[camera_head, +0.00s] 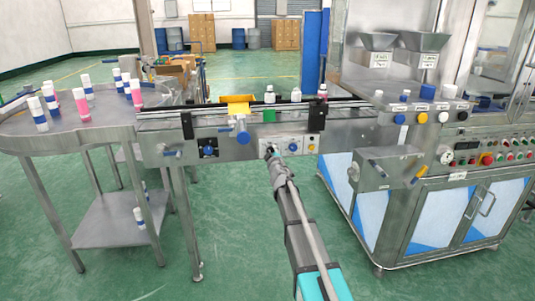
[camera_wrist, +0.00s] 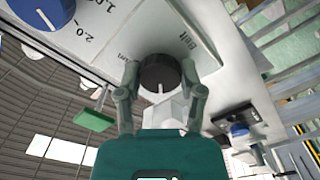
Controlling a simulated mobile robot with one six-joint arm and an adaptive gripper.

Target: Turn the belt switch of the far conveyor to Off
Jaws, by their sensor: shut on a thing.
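The belt switch (camera_wrist: 160,72) is a round black knob on a light panel lettered "Belt" in the wrist view. Its white mark points toward the bottom of that picture. My gripper (camera_wrist: 162,82) has one finger on each side of the knob and is shut on it. In the head view my gripper (camera_head: 270,152) reaches the small white control panel (camera_head: 309,145) on the front of the steel conveyor (camera_head: 345,133). There it hides the switch. The Off and On markings cannot be read.
A blue speed dial (camera_head: 293,147) sits just right of my gripper; it also shows in the wrist view (camera_wrist: 42,12). A blue-handled fitting (camera_head: 243,136) juts out to the left. Bottles stand on the belt and on the round table (camera_head: 70,135).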

